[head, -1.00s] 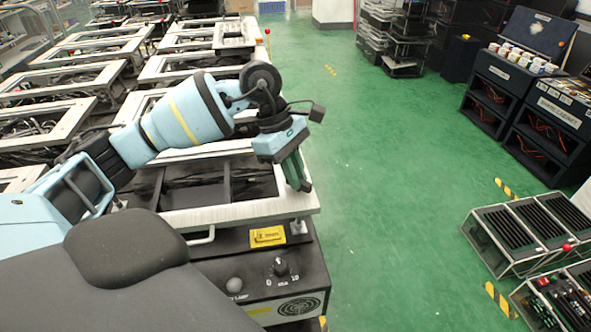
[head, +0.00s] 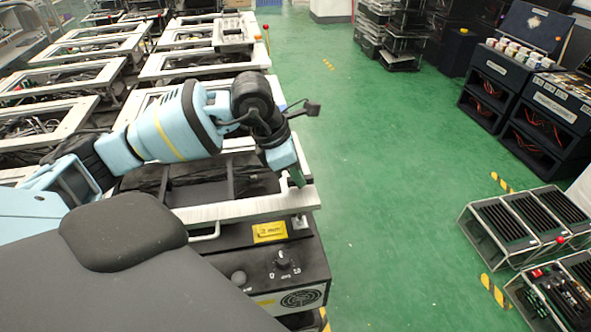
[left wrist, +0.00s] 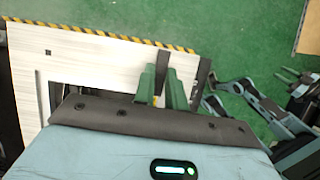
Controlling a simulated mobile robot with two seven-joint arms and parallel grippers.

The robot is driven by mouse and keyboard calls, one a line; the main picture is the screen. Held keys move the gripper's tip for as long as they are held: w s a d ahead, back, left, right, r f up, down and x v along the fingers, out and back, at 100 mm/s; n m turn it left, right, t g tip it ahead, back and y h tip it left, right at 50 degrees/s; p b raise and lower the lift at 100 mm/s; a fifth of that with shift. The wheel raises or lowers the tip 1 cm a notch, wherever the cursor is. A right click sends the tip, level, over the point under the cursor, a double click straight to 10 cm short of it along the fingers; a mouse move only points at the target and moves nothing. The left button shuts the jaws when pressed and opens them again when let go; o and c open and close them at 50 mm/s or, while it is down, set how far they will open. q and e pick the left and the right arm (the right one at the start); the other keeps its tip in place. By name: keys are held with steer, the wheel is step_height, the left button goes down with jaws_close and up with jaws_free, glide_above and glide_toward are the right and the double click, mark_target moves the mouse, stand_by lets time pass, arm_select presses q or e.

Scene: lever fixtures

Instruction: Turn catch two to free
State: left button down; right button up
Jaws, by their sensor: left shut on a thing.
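My left gripper (head: 297,180) is at the near right corner of the closest white frame (head: 235,212), with its green fingers pointing down. The left wrist view shows both green fingers (left wrist: 162,90) closed around a narrow dark grey bar (left wrist: 163,62), which looks like a catch lever. A second dark bar (left wrist: 201,78) stands just right of the fingers. The fingers hide much of the held lever in the head view. I cannot read a number on it or tell its setting. My right gripper does not show clearly.
Below the frame corner are a yellow label (head: 269,232) and a black dial (head: 283,259) on a dark box. More white frames stand in rows behind. The green floor (head: 385,180) to the right is open. Black ribbed units (head: 505,226) stand at the far right.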

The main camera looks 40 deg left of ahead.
arm_select(q)
steer(key=shift+n, duration=0.3)
steer(key=c, duration=1.5)
jaws_free()
steer(key=shift+o, duration=0.3)
steer(key=v, duration=0.8)
